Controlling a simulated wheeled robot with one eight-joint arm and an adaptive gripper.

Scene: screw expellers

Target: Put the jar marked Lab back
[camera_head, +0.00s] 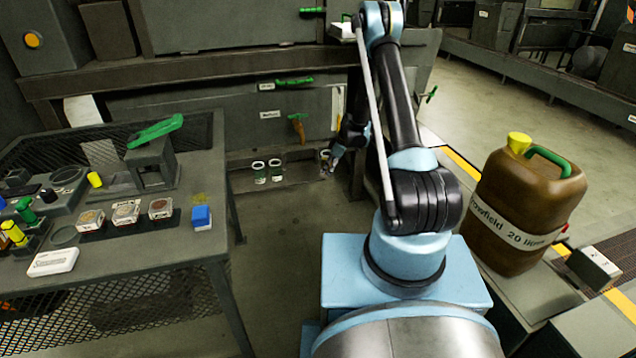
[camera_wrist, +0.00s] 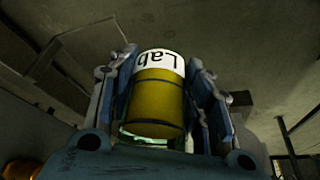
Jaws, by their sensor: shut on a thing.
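The jar marked Lab (camera_wrist: 158,98) fills the middle of the wrist view, with a white label band and yellow-brown contents. My gripper (camera_wrist: 160,75) is shut on it, one finger on each side. In the head view my gripper (camera_head: 333,162) points down at the low ledge (camera_head: 300,173) of the machine. The jar there is mostly hidden by the fingers, and I cannot tell whether it touches the ledge. Two similar jars with white tops, a left one (camera_head: 259,173) and a right one (camera_head: 276,171), stand on the ledge to the left of my gripper.
A mesh-sided table (camera_head: 150,250) at the left carries several small containers, a blue block (camera_head: 202,217) and a green-handled device (camera_head: 153,160). A brown 20-litre can (camera_head: 525,205) stands at the right.

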